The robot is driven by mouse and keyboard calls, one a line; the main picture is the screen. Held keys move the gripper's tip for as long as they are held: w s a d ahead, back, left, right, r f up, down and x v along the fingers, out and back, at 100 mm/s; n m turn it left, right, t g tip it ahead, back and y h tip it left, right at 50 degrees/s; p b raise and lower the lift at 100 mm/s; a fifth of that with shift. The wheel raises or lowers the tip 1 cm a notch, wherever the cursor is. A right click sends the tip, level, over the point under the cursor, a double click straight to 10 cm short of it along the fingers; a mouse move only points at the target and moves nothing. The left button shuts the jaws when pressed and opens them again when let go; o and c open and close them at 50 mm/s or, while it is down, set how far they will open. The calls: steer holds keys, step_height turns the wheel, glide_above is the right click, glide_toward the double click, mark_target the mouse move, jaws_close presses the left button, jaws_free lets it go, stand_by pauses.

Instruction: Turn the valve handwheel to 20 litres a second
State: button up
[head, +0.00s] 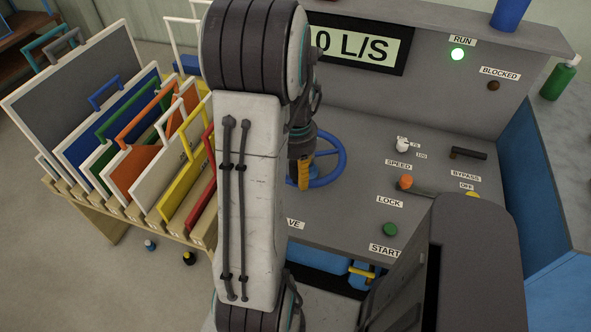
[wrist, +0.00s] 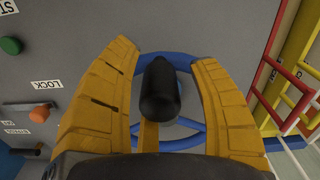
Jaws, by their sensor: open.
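The blue valve handwheel (head: 336,160) lies on the grey console, partly hidden behind my arm in the head view. In the wrist view its blue rim and spokes (wrist: 182,60) show behind a black knob (wrist: 157,100). My gripper (head: 304,170) is above the wheel. Its yellow fingers (wrist: 165,72) are apart, one on each side of the black knob; I cannot tell whether either touches it. The display (head: 356,45) reads "0 L/S" in its visible part; any digits to the left are hidden by my arm.
The console carries a green start button (head: 390,230), an orange lock lever (head: 406,182), a white speed knob (head: 402,145) and a black bypass handle (head: 468,153). A rack of coloured panels (head: 110,130) stands left.

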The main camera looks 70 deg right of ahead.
steer(key=shift+c, duration=0.3)
jaws_close()
stand_by(0.4)
